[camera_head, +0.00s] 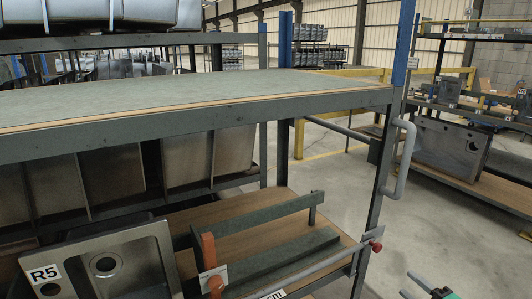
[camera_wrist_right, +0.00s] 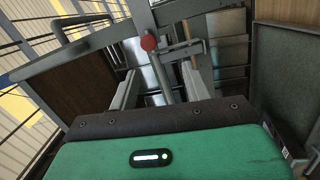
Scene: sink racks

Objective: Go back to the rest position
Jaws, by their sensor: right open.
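My right gripper (camera_head: 432,290) shows only in part at the bottom right edge of the head view, in front of the rack and over the floor. In the right wrist view its two fingers (camera_wrist_right: 160,82) are apart, with nothing held between them. A rack rail with a red knob (camera_wrist_right: 148,42) shows beyond the fingers. My left gripper is not in view.
A grey rack (camera_head: 200,120) with a bare green upper shelf (camera_head: 200,90) fills the left and middle. A steel sink labelled R5 (camera_head: 105,265) stands on its lower level. Another rack with a sink (camera_head: 450,145) stands at right. Open floor (camera_head: 350,190) lies between.

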